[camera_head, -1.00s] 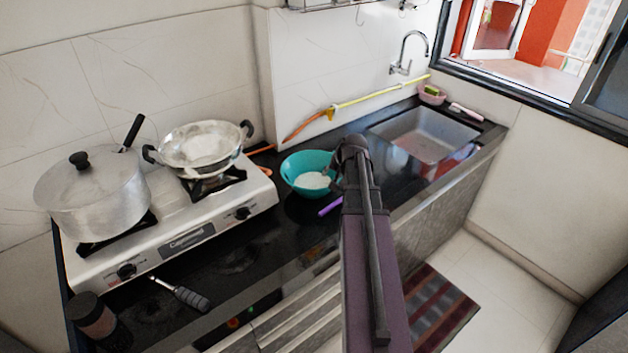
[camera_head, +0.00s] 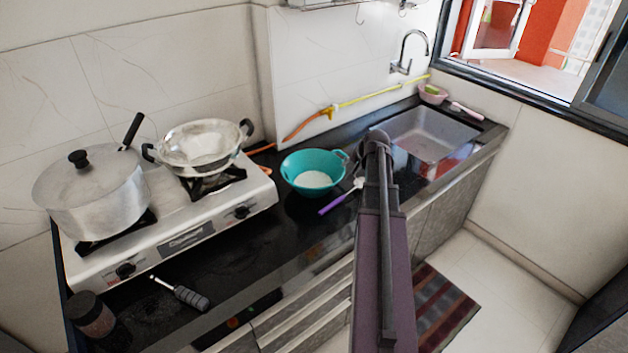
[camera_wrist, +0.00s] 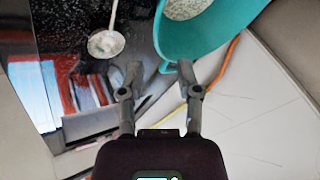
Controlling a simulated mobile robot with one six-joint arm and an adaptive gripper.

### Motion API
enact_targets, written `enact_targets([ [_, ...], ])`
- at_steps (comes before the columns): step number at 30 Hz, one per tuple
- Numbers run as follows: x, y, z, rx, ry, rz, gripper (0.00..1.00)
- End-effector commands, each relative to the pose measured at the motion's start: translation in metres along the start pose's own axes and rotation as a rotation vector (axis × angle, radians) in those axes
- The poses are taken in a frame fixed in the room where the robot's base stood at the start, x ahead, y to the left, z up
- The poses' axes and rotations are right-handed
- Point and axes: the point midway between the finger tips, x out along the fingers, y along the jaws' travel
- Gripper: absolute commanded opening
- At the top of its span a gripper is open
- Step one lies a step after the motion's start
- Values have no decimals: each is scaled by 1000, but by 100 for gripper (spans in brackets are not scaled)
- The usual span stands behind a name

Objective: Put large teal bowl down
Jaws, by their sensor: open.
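The large teal bowl (camera_head: 313,162) sits upright on the black counter between the stove and the sink, with something pale inside it. In the wrist view the bowl (camera_wrist: 200,40) fills the upper right, its rim just beyond my fingers. My gripper (camera_wrist: 158,72) is open, with nothing between its fingers. One fingertip is close to the bowl's rim; I cannot tell whether it touches. In the head view my arm hides the gripper's fingers, just right of the bowl.
A purple-handled ladle (camera_head: 338,199) lies in front of the bowl. The stove (camera_head: 180,240) with a lidded pot (camera_head: 92,190) and a metal pan (camera_head: 200,150) stands left. The sink (camera_head: 425,133) is right. A yellow-orange hose (camera_head: 365,96) runs behind. The front counter has clear room.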

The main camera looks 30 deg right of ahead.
Motion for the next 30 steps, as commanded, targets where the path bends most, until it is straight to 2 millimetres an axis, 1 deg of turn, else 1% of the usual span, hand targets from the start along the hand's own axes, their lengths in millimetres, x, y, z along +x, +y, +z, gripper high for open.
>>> enact_targets([
  [1, 7, 1, 0, -1, 0, 0, 44],
  [21, 67, 2, 0, -1, 0, 1, 44],
  [25, 75, 1, 0, -1, 0, 1, 44],
  [30, 80, 0, 0, -1, 0, 0, 44],
])
